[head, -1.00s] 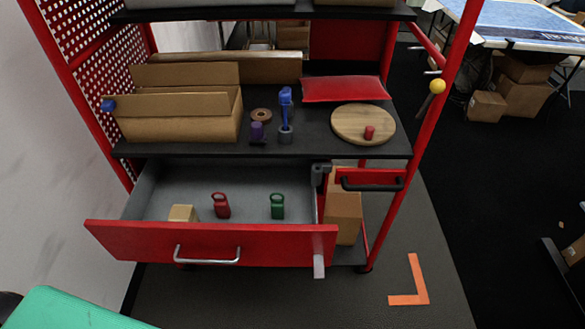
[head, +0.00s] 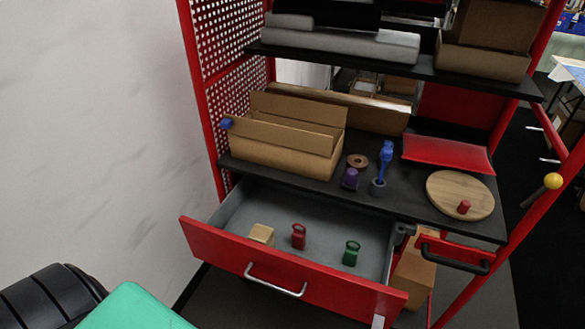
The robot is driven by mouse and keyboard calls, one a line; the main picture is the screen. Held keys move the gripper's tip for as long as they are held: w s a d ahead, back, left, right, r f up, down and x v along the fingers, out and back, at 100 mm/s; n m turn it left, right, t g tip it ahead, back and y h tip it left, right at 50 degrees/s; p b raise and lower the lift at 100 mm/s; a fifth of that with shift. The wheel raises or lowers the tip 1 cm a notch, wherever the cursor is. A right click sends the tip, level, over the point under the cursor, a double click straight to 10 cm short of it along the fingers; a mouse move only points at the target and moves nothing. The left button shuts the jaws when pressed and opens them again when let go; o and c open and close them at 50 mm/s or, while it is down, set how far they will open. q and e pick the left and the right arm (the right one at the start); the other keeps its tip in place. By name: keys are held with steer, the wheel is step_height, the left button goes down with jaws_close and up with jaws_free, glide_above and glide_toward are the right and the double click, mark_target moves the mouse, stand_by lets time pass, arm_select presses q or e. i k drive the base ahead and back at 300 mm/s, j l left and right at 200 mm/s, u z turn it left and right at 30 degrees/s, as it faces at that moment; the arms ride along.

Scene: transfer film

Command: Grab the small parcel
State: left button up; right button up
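A small tan box (head: 261,234), which looks like the small parcel, sits in the open red drawer (head: 290,275) at its front left. The drawer front hides the lower part of the box. Neither of my grippers shows in the head view.
The drawer also holds a red padlock-shaped object (head: 298,237) and a green one (head: 351,253). The shelf above carries an open cardboard box (head: 285,145), a purple item (head: 350,178), a blue tool (head: 384,160) and a round wooden board (head: 460,195). A white wall (head: 100,120) stands left.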

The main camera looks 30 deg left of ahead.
mark_target(261, 234)
steer(key=u, duration=1.05)
